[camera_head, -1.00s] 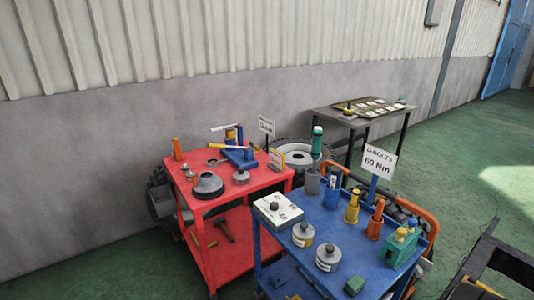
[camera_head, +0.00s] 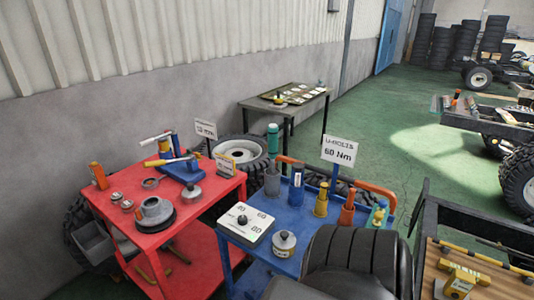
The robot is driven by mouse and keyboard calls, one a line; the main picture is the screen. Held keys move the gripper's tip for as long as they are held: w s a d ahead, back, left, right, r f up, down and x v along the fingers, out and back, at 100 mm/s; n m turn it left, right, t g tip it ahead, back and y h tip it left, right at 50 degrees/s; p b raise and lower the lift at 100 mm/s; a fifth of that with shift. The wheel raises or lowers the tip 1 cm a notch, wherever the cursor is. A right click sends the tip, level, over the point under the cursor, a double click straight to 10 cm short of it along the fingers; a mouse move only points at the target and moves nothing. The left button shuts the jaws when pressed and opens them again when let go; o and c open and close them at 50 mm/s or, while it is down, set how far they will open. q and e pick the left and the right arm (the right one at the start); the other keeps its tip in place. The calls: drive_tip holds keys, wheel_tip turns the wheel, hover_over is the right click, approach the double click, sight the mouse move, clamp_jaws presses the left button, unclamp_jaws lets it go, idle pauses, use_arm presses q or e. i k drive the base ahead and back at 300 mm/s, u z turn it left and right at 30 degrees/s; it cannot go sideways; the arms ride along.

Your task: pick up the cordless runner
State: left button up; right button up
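I cannot tell for certain which thing is the cordless runner. Several upright tools stand along the back of the blue cart (camera_head: 238,235): a teal-topped tool (camera_head: 273,141) in a grey holder, a blue one (camera_head: 296,188), a yellow one (camera_head: 321,199), an orange one (camera_head: 347,206) and a green and yellow one (camera_head: 379,214). A blue tool with pale and yellow handles (camera_head: 181,168) lies on the red cart (camera_head: 120,225). A small yellow object (camera_head: 458,284) rests on a wooden deck at the lower right. Neither gripper is in view.
A large black tyre-like shape (camera_head: 350,250) hides the blue cart's front right. A dark chassis frame (camera_head: 421,215) borders the wooden deck (camera_head: 490,275). A "60 Nm" sign (camera_head: 339,151) rises over the blue cart.

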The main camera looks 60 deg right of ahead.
sight(273, 129)
drive_tip(key=z, duration=0.6)
drive_tip(key=i, duration=0.8)
drive_tip(key=z, duration=0.8)
